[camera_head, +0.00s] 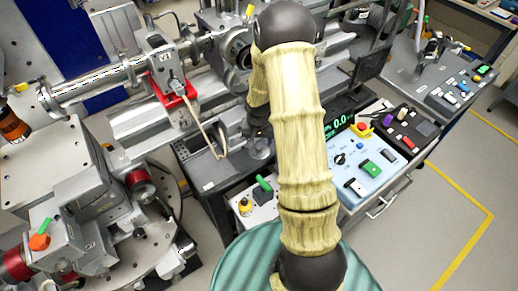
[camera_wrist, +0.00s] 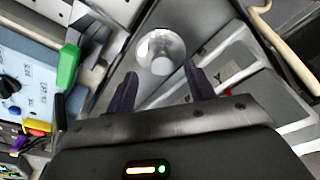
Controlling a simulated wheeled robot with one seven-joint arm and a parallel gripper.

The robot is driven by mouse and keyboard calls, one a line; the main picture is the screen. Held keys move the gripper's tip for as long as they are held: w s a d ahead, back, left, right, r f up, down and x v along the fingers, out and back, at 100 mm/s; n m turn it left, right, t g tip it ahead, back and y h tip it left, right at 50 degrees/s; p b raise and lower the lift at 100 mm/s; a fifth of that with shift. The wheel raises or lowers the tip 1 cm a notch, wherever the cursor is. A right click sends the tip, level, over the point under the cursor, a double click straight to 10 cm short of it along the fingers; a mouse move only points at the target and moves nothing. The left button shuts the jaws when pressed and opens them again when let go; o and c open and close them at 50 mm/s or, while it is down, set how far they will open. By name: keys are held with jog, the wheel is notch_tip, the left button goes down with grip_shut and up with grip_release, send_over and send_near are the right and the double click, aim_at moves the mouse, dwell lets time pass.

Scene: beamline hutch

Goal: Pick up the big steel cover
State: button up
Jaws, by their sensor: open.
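A round, shiny steel piece, which looks like the big steel cover (camera_wrist: 161,50), shows in the wrist view just beyond my fingertips, on a grey metal surface. My gripper (camera_wrist: 160,74) is open, with one dark finger on each side of the near end of the cover and nothing held. I cannot tell whether the fingers touch it. In the head view my arm hides most of the gripper and the area around it.
A blue control panel (camera_head: 374,166) with switches stands right of my arm. A red bracket (camera_head: 174,93) with a hanging cable loop (camera_head: 208,135) is to the left. A green-handled switch also shows in the wrist view (camera_wrist: 68,67). Open floor (camera_head: 440,205) lies at right.

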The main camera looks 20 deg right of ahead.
aim_at(259, 146)
jog(key=shift+w+d+f+p, duration=0.1)
jog(key=shift+w+f+p, duration=0.15)
jog(key=shift+f, duration=0.7)
jog(key=shift+w+f+p, duration=0.1)
jog(key=shift+w+f, duration=0.15)
jog(key=shift+f, duration=0.7)
jog(key=shift+c, duration=0.2)
jog(key=c, duration=1.1)
